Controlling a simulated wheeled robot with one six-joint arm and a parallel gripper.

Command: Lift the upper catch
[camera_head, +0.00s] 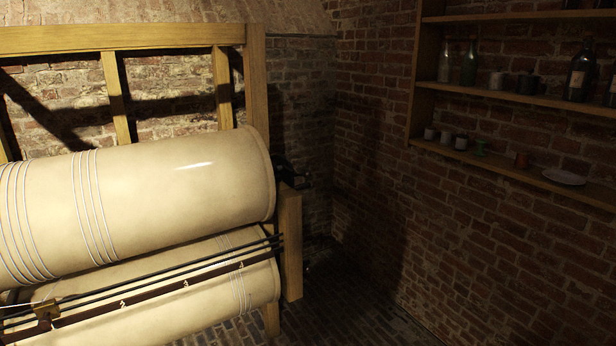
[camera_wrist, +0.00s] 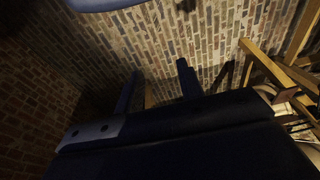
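My gripper (camera_wrist: 158,80) shows in the wrist view as two dark fingers standing apart, with only brick wall and a strip of wood seen between them. It is open and empty. I cannot pick out the upper catch for certain. In the head view a dark fitting (camera_head: 287,174) sits at the right end of the upper cream roller (camera_head: 150,195), beside the wooden post; its details are lost in shadow. A lower cream roller (camera_head: 170,312) lies beneath it. My gripper cannot be clearly made out in the head view.
A wooden frame (camera_head: 257,80) stands behind the rollers and also shows at the right of the wrist view (camera_wrist: 275,70). Shelves (camera_head: 520,98) with bottles and cups hang at right. The brick floor (camera_head: 350,310) at right looks clear.

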